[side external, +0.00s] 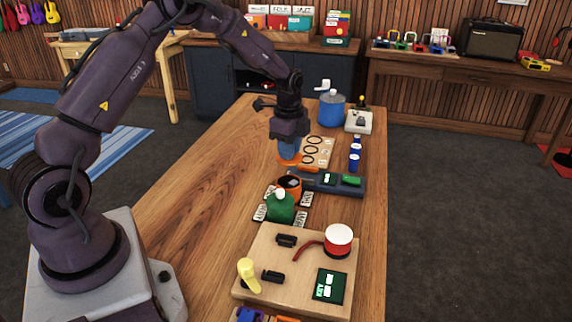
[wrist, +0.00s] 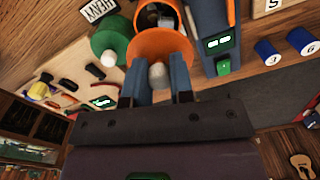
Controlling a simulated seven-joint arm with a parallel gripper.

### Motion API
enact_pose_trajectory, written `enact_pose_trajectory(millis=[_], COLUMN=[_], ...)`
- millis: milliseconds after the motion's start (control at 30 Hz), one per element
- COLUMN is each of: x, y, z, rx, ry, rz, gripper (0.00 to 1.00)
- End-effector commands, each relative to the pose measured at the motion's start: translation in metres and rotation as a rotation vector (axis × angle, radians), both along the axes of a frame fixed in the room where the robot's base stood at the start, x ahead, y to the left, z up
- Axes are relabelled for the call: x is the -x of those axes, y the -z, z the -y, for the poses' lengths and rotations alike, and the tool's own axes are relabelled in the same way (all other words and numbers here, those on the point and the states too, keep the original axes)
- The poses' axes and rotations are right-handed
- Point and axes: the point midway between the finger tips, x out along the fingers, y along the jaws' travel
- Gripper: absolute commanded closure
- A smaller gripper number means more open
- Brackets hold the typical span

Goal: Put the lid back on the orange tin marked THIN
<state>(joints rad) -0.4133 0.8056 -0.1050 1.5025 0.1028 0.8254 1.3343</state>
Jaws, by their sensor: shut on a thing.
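My gripper (side external: 289,150) is shut on an orange lid (side external: 290,161) and holds it above the table. In the wrist view my gripper (wrist: 157,84) has its two blue-grey fingers around the pale knob of the lid (wrist: 163,45). The open orange tin (side external: 290,183) stands below and a little nearer the camera, with dark contents inside. In the wrist view the tin (wrist: 158,10) shows just beyond the lid's edge, partly covered by it. The lid is apart from the tin in the side view. The word on the tin's label plate is not readable.
A green tin with a white knob (side external: 280,210) stands close in front of the orange tin, among label plates (side external: 261,212). A dark blue unit with displays (side external: 351,186) is at its right. Blue spools (side external: 355,150) and a ring board (side external: 326,146) lie behind. The table's left side is clear.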

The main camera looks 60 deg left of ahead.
Motion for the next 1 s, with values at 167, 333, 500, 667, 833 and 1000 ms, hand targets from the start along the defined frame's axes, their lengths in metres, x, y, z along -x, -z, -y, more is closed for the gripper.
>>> enact_pose_trajectory(millis=[167,333,500,667,833,1000], x=[0.002,0.002,0.002,0.001,0.001,0.001], y=[0.006,0.021,0.038,0.051,0.060,0.062], z=[0.001,0.001,0.002,0.001,0.001,0.001], rx=[0.004,0.004,0.004,0.003,0.003,0.003], ry=[-0.018,-0.016,-0.015,-0.015,-0.015,-0.015], rz=[-0.015,-0.015,-0.015,-0.013,-0.012,-0.011], gripper=[1.00,1.00,1.00,1.00,1.00,1.00])
